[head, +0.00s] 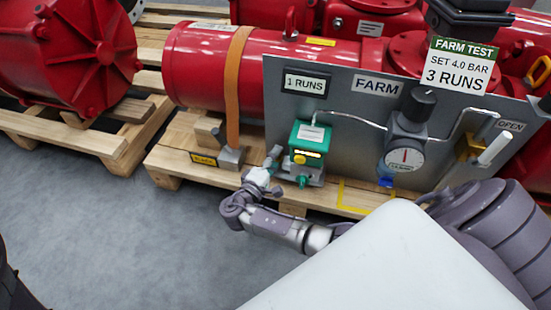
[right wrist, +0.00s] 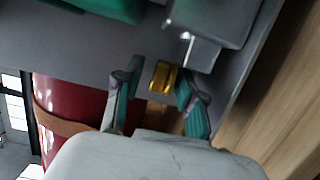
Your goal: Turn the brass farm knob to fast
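A small brass knob (right wrist: 163,77) shows in the right wrist view beside a grey metal block (right wrist: 205,50). My right gripper (right wrist: 155,88) has its two fingers apart, with the knob between their tips. The knob is close to the right-hand finger, with a clear gap to the other; I cannot tell whether it touches. In the head view my right gripper (head: 276,172) is at the left side of the green box (head: 309,142) on the panel marked FARM. The knob cannot be made out there. No fast marking is readable. My left gripper is not in view.
The grey panel (head: 345,105) carries a gauge (head: 404,158), thin tubing and a white-handled valve (head: 494,149) under OPEN. A red cylinder (head: 200,75) with an orange strap stands behind, on a wooden pallet (head: 180,162).

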